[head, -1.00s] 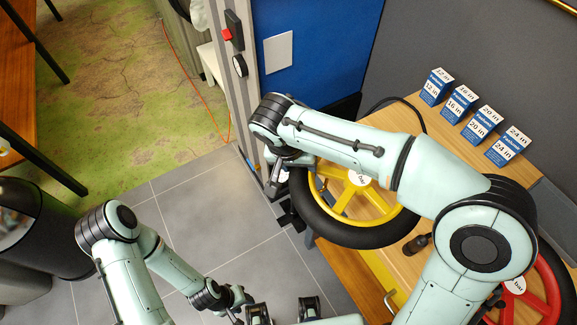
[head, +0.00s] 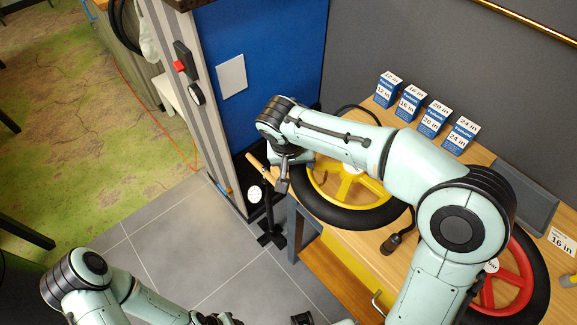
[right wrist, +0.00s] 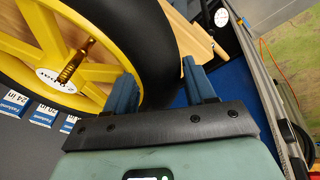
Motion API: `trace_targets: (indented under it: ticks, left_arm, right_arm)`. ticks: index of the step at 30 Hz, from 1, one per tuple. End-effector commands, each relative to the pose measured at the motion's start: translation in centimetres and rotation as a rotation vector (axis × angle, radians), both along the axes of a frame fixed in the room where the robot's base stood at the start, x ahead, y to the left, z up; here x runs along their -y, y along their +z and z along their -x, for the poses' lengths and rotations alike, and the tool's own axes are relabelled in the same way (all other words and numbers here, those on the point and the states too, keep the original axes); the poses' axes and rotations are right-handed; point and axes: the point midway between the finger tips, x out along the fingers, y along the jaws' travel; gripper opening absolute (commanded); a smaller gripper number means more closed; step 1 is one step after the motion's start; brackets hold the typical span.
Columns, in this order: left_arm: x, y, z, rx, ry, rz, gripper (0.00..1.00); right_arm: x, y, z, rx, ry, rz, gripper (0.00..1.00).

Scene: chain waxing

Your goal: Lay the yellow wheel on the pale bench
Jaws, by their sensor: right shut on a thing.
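The yellow wheel (head: 340,190) with a black tyre is over the left part of the pale wooden bench (head: 362,246). My right arm crosses in front of it and hides part of it. My right gripper (head: 290,166) is shut on the tyre at the wheel's left side. In the right wrist view the tyre passes between the two fingers, and the yellow spokes (right wrist: 92,72) and white hub label show. I cannot tell whether the wheel touches the bench top. My left arm (head: 90,280) is at the lower left; its fingers are out of the picture.
A red wheel (head: 512,275) lies on the bench at the right. Several blue size signs (head: 433,119) stand along the back. A dark-handled tool (head: 392,242) lies near the front edge. A black stand (head: 268,215) is on the floor left of the bench.

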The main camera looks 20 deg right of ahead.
Motion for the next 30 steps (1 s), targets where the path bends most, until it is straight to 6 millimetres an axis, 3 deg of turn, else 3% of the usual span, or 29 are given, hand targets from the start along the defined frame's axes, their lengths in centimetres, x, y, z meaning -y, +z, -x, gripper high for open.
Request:
trace_targets:
  ticks: [4,30]
  left_arm:
    - [0.0,0.4,-0.2,0.002,0.0,0.0,0.43]
    - [0.0,-1.3,0.7,-0.008,0.0,-0.001,0.43]
  right_arm:
    - [1.4,0.2,-0.6,0.004,-0.001,0.002,0.0]
    - [6.7,-4.6,-2.8,0.002,0.001,0.002,0.0]
